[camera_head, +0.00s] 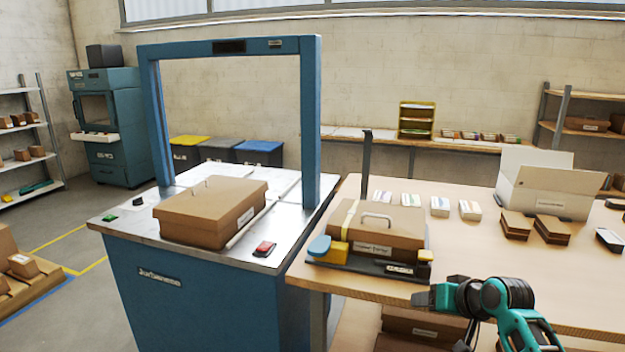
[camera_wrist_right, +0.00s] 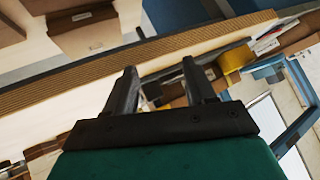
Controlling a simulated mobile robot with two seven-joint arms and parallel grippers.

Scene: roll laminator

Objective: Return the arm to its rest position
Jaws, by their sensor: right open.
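My right gripper (camera_head: 424,299) is in front of the wooden table's front edge, at the lower right of the head view. In the right wrist view its two dark fingers (camera_wrist_right: 158,88) stand apart with nothing between them. The right arm (camera_head: 515,318) comes in from the lower right. A brown box with a handle (camera_head: 380,226) sits on a dark device with a blue lever and yellow parts (camera_head: 330,248) on the table, behind and left of the gripper and apart from it. My left gripper is not in view.
The wooden table (camera_head: 460,265) holds a white open carton (camera_head: 550,187), small brown boxes (camera_head: 515,225) and card stacks (camera_head: 440,206). Left of it, a blue machine with an arch (camera_head: 310,120) carries a large brown box (camera_head: 212,210). Boxes (camera_head: 425,326) stand below the table.

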